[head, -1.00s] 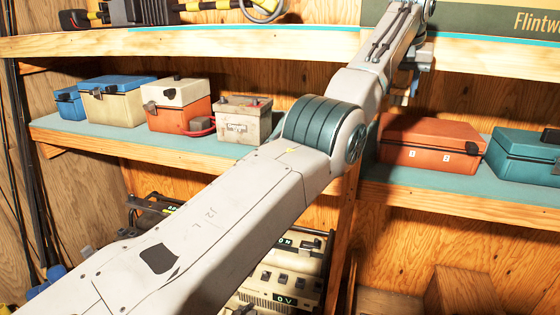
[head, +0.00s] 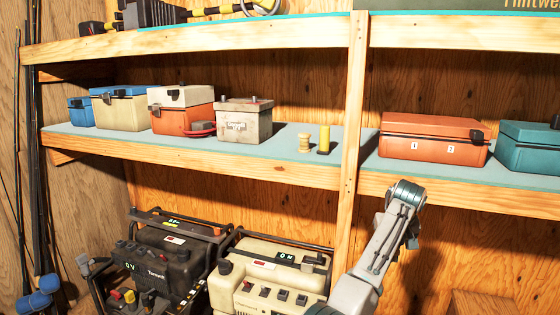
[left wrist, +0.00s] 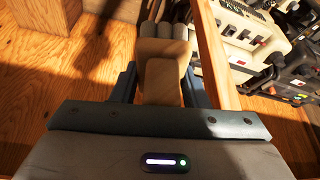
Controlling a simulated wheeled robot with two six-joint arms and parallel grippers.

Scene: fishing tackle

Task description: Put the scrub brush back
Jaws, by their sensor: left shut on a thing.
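In the left wrist view my left gripper (left wrist: 160,88) is shut on a wooden-bodied thing with rounded greyish parts at its far end, which looks like the scrub brush (left wrist: 160,75). It sits between the dark blue fingers. My right gripper is in neither view.
The middle shelf (head: 275,160) holds several tackle boxes, a wooden spool (head: 304,143) and a yellow cylinder (head: 323,140). A post (head: 352,120) divides it from an orange-red box (head: 432,138). Power units (head: 270,285) stand below. Bare shelf shows around the spool and cylinder.

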